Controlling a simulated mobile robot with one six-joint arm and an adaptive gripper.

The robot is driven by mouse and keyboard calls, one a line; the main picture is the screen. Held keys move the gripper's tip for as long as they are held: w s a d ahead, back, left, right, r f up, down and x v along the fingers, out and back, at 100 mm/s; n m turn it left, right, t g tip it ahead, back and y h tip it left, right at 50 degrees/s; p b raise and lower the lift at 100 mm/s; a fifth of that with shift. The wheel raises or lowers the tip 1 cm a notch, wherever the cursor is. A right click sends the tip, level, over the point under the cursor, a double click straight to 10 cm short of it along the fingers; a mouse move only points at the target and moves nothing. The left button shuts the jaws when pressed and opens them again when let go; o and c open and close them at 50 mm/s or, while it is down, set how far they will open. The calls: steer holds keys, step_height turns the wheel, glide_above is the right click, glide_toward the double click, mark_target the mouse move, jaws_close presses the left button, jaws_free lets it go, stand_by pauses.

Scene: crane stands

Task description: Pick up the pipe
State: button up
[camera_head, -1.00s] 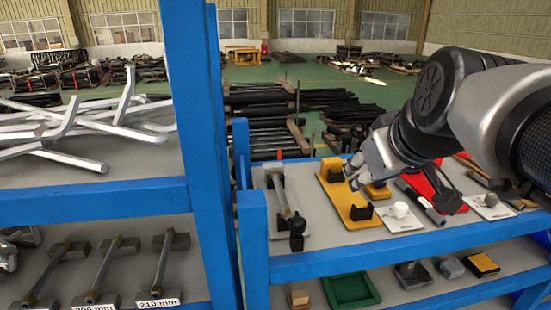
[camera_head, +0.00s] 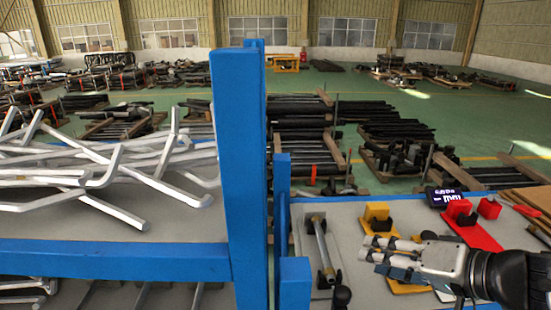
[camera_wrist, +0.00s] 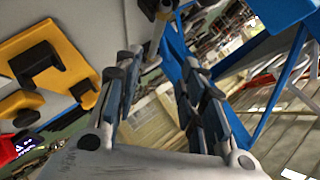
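A slim grey pipe (camera_head: 323,245) lies in a small stand on the grey shelf top, just right of the blue post in the head view. Its far end rests near a dark support and its near end by a black knob. My gripper (camera_head: 370,248) is to the right of the pipe, apart from it, with its fingers pointing left over the yellow fixture. In the wrist view, my gripper (camera_wrist: 160,68) has its two fingers apart with nothing between them.
A blue post (camera_head: 239,165) stands left of the pipe. Bent silver bars (camera_head: 120,175) pile on the left shelf. A yellow fixture (camera_head: 378,212) is beside and under my gripper; it also shows in the wrist view (camera_wrist: 62,45). A red fixture (camera_head: 472,230) is further right.

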glide_toward(323, 245)
steer(key=b+x, duration=0.1)
steer(key=x, duration=0.6)
steer(key=shift+w+d+f, duration=0.25)
steer(key=shift+w, duration=0.05)
steer(key=shift+w+a+f, duration=0.2)
steer(key=shift+w+a, duration=0.05)
steer(key=shift+w, duration=0.05)
steer(key=shift+s, duration=0.1)
steer(key=shift+c, duration=0.4)
jaws_close()
